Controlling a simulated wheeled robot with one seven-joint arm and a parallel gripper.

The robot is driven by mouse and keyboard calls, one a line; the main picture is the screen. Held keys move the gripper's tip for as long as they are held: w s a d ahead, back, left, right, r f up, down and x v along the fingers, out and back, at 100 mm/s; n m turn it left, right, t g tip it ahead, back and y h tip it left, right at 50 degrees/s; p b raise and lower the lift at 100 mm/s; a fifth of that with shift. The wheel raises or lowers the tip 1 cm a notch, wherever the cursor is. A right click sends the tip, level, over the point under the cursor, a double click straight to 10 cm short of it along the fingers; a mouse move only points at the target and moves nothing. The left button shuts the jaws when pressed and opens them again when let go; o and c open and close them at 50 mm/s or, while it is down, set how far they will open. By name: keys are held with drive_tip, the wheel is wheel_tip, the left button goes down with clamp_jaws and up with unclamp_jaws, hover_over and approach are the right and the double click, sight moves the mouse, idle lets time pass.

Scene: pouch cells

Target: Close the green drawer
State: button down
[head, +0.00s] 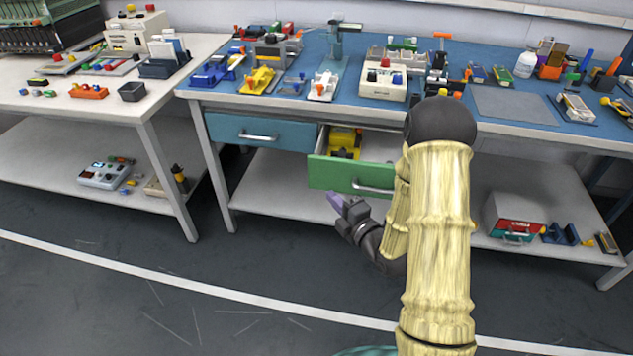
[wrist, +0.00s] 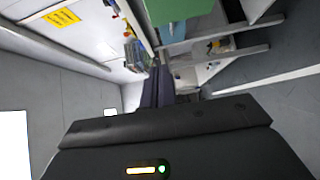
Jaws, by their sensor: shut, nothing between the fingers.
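The green drawer (head: 333,174) hangs pulled out under the blue-topped bench in the head view, with a metal bar handle on its front. A yellow object (head: 345,143) lies inside it. The drawer's right part is hidden behind my arm. My gripper (head: 336,201) is in front of and below the drawer's front, left of the handle, and looks apart from it. Its purple fingers are shut and empty. In the wrist view the shut fingers (wrist: 158,88) point ahead, and a green surface (wrist: 178,10), likely the drawer, shows at the top.
A closed blue drawer (head: 258,132) sits left of the green one. The blue bench top (head: 515,104) above carries many tools and fixtures. A lower shelf (head: 275,190) runs beneath. A white table (head: 60,103) stands at left. The floor in front is clear.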

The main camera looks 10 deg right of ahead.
drive_tip(key=shift+r, duration=0.1)
idle(0.3)
approach(308, 159)
drive_tip(key=w+a, duration=0.2)
drive_tip(key=a, duration=0.2)
drive_tip(key=shift+w+d+b, duration=0.2)
drive_tip(key=shift+w+d, duration=0.1)
drive_tip(key=shift+w, duration=0.2)
drive_tip(key=shift+w+d+b, duration=0.15)
drive_tip(key=shift+w+d, duration=0.15)
drive_tip(key=shift+w, duration=0.2)
drive_tip(key=shift+w+d, duration=0.2)
drive_tip(key=shift+w, duration=0.4)
drive_tip(key=shift+w+a, duration=0.1)
drive_tip(key=shift+a, duration=0.05)
